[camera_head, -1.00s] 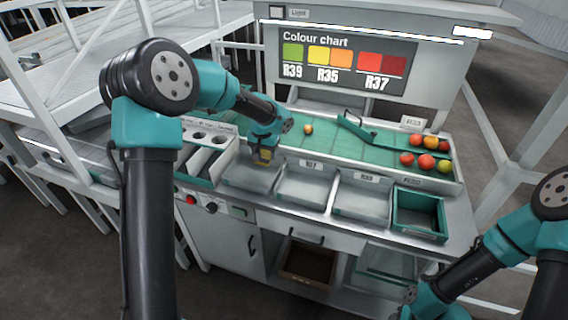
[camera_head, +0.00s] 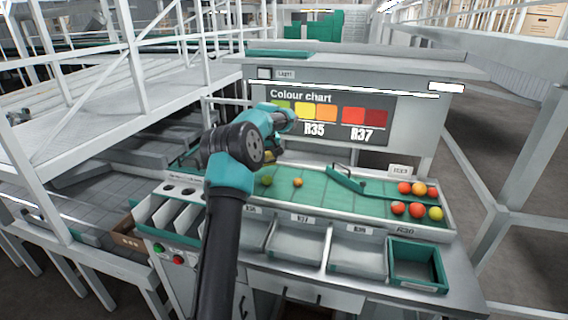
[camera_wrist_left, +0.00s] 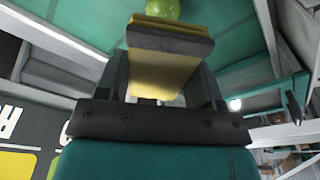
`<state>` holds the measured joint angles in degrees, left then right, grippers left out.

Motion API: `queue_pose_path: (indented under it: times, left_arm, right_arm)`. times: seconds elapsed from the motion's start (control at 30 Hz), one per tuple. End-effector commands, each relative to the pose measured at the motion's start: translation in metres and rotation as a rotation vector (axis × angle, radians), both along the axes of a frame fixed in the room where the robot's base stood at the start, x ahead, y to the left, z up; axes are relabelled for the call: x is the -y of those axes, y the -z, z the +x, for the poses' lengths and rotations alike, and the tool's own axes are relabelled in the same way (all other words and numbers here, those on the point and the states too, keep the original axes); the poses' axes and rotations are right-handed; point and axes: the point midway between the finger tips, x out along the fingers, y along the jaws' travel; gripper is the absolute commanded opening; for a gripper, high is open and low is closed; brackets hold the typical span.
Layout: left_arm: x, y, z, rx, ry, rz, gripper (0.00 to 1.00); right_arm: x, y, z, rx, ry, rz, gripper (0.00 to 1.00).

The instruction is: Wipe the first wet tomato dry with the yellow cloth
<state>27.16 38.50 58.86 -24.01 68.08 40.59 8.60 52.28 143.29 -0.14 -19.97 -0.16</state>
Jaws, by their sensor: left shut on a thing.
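My left gripper (camera_head: 272,152) is shut on the yellow cloth (camera_head: 268,157) over the left part of the green sorting surface. The cloth (camera_wrist_left: 160,82) shows between the dark jaws in the left wrist view. A green tomato (camera_head: 267,180) lies just below the cloth in the head view; it also shows beyond the cloth's edge in the left wrist view (camera_wrist_left: 163,9). I cannot tell whether cloth and tomato touch. A small orange tomato (camera_head: 298,182) lies to the right. Wetness cannot be made out. My right gripper is out of view.
Several red, orange and yellow-green tomatoes (camera_head: 417,210) lie at the right end of the green surface (camera_head: 325,200), past a green divider (camera_head: 345,180). Grey bins (camera_head: 296,246) and a green crate (camera_head: 416,264) line the front. The colour chart board (camera_head: 330,112) stands behind.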

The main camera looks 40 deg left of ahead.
Motion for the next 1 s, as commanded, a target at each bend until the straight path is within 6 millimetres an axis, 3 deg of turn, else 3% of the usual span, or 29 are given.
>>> queue_pose_path:
  times: [0.47, 1.0]
  left_arm:
    - [0.0, 0.004, 0.0, -0.001, 0.001, 0.0, 0.31]
    - [0.0, 0.045, 0.0, -0.001, 0.001, 0.001, 0.31]
  right_arm:
    - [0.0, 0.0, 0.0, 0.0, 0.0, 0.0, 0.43]
    - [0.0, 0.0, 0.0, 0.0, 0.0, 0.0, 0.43]
